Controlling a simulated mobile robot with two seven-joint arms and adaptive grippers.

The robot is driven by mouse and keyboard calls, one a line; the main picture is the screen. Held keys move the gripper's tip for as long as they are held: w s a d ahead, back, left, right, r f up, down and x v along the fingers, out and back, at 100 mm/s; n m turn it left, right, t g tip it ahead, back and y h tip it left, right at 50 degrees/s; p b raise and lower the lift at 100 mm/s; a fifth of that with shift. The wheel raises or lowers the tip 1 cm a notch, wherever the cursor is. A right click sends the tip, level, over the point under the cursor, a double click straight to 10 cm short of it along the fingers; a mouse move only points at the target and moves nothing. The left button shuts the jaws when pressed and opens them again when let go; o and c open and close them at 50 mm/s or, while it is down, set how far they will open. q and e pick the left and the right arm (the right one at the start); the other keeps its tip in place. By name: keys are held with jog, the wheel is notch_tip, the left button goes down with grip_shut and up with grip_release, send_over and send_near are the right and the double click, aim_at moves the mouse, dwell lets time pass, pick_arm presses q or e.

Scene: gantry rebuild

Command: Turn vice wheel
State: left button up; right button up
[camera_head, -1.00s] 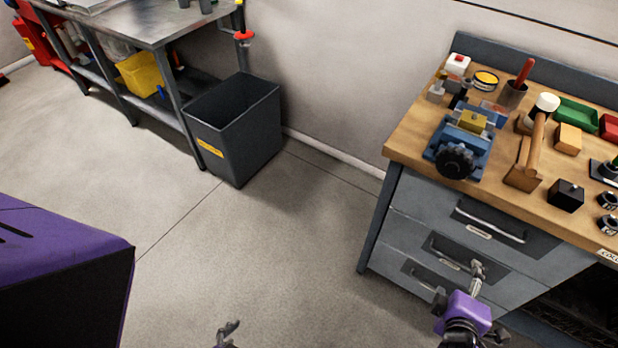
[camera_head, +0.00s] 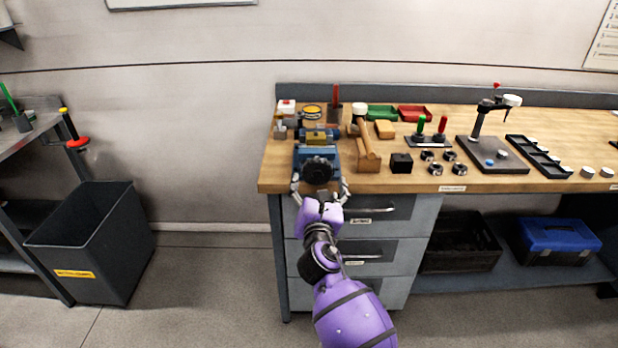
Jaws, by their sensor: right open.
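The blue vice (camera_head: 325,151) stands near the left end of the wooden workbench (camera_head: 380,180), with a brass-coloured block (camera_head: 316,136) at its jaws. Its black, knobbed wheel (camera_head: 318,171) faces me at the bench's front edge. My right gripper (camera_head: 320,190) is open just in front of the wheel, one finger low on each side of it. I cannot tell whether the fingers touch it. My left gripper is not in view.
Drawers (camera_head: 395,252) are below. A grey bin (camera_head: 95,240) stands left; open floor lies between bin and bench.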

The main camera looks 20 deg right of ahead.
aim_at(317, 174)
jog(key=x, duration=0.4)
jog(key=shift+w, duration=0.2)
jog(key=shift+w+d, duration=0.2)
jog(key=shift+w, duration=0.4)
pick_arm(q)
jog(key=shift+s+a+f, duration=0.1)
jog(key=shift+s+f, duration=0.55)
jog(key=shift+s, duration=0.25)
pick_arm(e)
jog(key=shift+w, duration=0.1)
